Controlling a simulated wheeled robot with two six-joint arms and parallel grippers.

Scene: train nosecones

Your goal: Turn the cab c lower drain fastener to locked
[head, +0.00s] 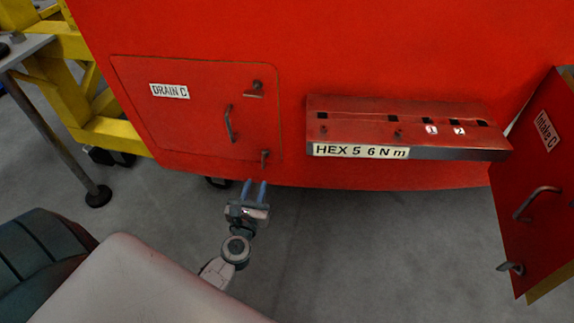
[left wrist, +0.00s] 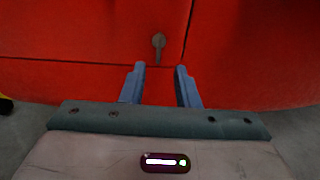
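The red cab side carries a closed panel (head: 185,120) labelled DRAIN C. Its lower fastener (head: 264,158) is a small grey lever near the panel's lower right corner, pointing roughly up and down. In the left wrist view the lower fastener (left wrist: 158,46) shows a round head above a narrow tail that reaches down near the panel seam. The upper fastener (head: 255,89) has its lever lying sideways. My left gripper (head: 256,190) is open and empty, just below the lower fastener and apart from it. In the left wrist view its blue fingers (left wrist: 160,72) straddle the space below the fastener. My right gripper is not seen.
A red shelf (head: 440,121) labelled HEX 5 6 N m juts out to the right. A red Intake C panel (head: 540,190) stands far right. Yellow framework (head: 100,130) is at left. Grey floor is open below.

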